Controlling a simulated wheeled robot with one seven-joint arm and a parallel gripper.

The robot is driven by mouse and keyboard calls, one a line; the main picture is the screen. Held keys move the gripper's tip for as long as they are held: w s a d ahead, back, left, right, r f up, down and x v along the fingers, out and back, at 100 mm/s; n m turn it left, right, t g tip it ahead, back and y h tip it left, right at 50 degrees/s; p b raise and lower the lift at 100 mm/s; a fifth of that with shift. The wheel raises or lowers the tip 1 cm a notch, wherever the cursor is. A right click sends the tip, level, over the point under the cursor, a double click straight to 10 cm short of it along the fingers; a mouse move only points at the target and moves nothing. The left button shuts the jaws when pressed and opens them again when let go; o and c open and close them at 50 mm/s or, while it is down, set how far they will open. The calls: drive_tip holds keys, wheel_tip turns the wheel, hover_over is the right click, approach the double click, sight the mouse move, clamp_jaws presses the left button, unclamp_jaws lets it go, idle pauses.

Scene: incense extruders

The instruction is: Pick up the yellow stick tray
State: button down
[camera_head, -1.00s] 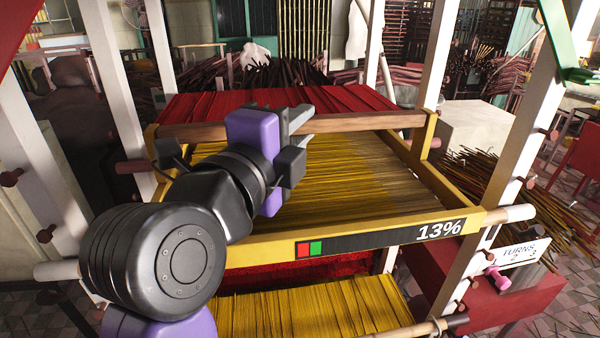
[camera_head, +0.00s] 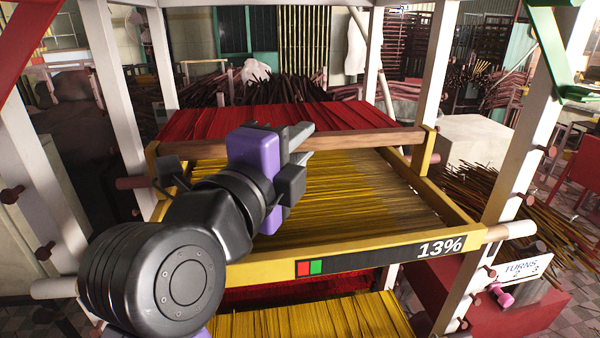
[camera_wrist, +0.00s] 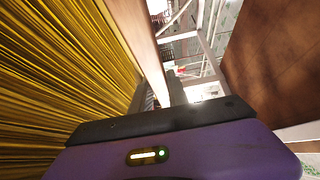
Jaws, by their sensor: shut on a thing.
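The yellow stick tray (camera_head: 465,215) is a yellow frame filled with yellow sticks (camera_head: 340,190), with a brown wooden rail (camera_head: 375,140) along its far side. Its front bar carries a dark panel reading 13%. In the wrist view, the sticks (camera_wrist: 50,70) fill the left and the wooden rail (camera_wrist: 137,35) runs toward the gripper. My arm covers the tray's left front part.
White upright posts (camera_head: 530,130) with pegs flank the tray. Another layer of yellow sticks (camera_head: 310,318) lies below, and red sticks (camera_head: 240,120) lie behind the rail. A "TURNS" sign (camera_head: 520,268) and loose sticks are at the right.

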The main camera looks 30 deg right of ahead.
wheel_tip(320, 180, up, 10)
drive_tip(key=shift+r+b, duration=0.1)
drive_tip(key=shift+b, duration=0.75)
idle(0.6)
